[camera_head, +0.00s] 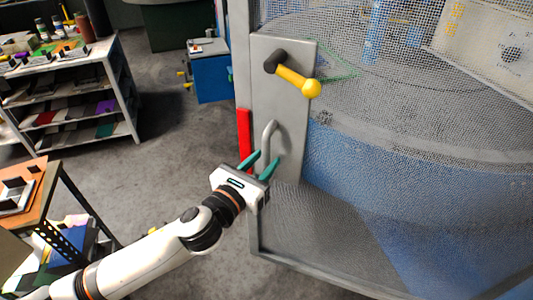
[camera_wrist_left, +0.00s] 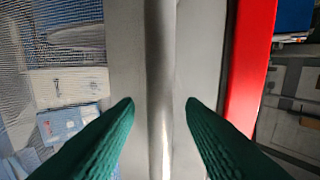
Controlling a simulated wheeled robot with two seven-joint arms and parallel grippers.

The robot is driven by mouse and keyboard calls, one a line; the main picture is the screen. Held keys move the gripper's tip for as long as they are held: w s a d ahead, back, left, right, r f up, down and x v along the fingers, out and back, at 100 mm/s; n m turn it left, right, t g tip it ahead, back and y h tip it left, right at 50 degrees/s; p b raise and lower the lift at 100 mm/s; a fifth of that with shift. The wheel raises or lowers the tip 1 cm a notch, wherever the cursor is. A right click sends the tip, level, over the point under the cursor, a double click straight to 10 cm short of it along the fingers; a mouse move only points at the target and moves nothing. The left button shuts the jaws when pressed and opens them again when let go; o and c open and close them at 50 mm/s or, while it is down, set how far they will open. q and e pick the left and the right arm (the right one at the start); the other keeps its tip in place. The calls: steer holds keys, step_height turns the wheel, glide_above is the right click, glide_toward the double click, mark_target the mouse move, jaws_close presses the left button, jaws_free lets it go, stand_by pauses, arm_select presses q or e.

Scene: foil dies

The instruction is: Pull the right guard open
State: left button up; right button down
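The guard (camera_head: 400,100) is a grey-framed wire mesh door on the right of the head view. My left gripper (camera_head: 264,161) is at the lower part of this handle. In the left wrist view its open green fingers (camera_wrist_left: 158,108) lie on either side of the upright handle bar (camera_wrist_left: 161,50), with a gap visible on both sides. The fingers hide part of the plate. My right gripper is out of view.
A red strip (camera_head: 244,140) stands along the door's left edge; it also shows in the left wrist view (camera_wrist_left: 250,60). Shelves with parts (camera_head: 75,100) stand at left, and a blue cabinet (camera_head: 211,78) behind. The floor (camera_head: 170,150) between is clear.

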arm_select(q)
steer(key=shift+x, duration=0.85)
steer(key=shift+c, duration=0.4)
jaws_close()
